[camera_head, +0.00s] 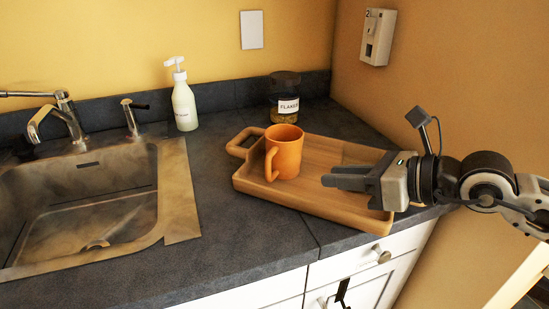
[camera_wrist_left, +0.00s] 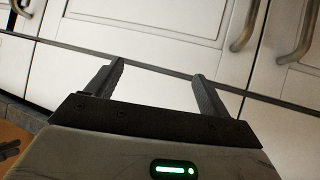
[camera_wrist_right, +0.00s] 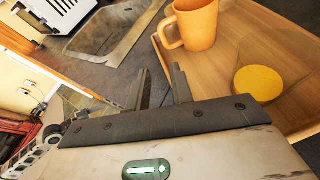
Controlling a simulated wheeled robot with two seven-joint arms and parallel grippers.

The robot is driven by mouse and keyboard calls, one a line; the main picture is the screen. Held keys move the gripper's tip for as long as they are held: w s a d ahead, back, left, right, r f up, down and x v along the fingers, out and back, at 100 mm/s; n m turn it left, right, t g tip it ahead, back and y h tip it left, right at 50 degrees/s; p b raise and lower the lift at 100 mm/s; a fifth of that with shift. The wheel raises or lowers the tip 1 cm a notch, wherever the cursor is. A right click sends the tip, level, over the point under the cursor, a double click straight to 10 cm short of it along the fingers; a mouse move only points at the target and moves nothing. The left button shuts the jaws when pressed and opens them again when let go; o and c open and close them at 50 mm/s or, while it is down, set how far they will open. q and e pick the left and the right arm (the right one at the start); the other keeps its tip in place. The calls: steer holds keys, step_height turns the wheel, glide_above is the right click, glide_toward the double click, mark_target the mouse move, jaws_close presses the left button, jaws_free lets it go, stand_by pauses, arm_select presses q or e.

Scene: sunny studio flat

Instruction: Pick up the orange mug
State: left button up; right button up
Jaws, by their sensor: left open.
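The orange mug (camera_head: 284,152) stands upright on a wooden tray (camera_head: 338,150), near its left end. Its handle faces the front left. The mug also shows at the top of the right wrist view (camera_wrist_right: 198,22), with the handle to the left. My right gripper (camera_head: 328,176) is over the right part of the tray, to the right of the mug and apart from it. In the right wrist view its fingers (camera_wrist_right: 160,72) stand a narrow gap apart with nothing between them. My left gripper (camera_wrist_left: 158,72) is open and empty before white cabinet fronts; I cannot make it out in the head view.
A labelled jar (camera_head: 285,97) stands behind the mug, a soap bottle (camera_head: 184,100) farther left. The sink (camera_head: 85,205) is at left. Dark counter (camera_head: 235,225) is clear between sink and tray.

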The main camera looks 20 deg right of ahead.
steer(key=shift+w+r+n, duration=0.15)
steer(key=shift+w+n, duration=0.15)
steer(key=shift+n, duration=0.2)
steer(key=shift+w+d+r, duration=0.1)
steer(key=shift+w, duration=0.2)
steer(key=p, duration=0.3)
glide_toward(268, 180)
steer(key=shift+h, duration=0.3)
steer(key=w, duration=0.1)
steer(key=w+a, duration=0.2)
steer(key=w, duration=0.1)
steer(key=shift+r, duration=0.3)
steer(key=shift+w+a+p, duration=0.45)
steer(key=shift+w+a, duration=0.45)
steer(key=shift+x, duration=1.25)
steer(key=shift+w+a+f, duration=0.15)
steer(key=shift+w+a, duration=0.05)
jaws_close()
arm_select(q)
steer(key=shift+a+r, duration=0.3)
steer(key=shift+r, duration=0.5)
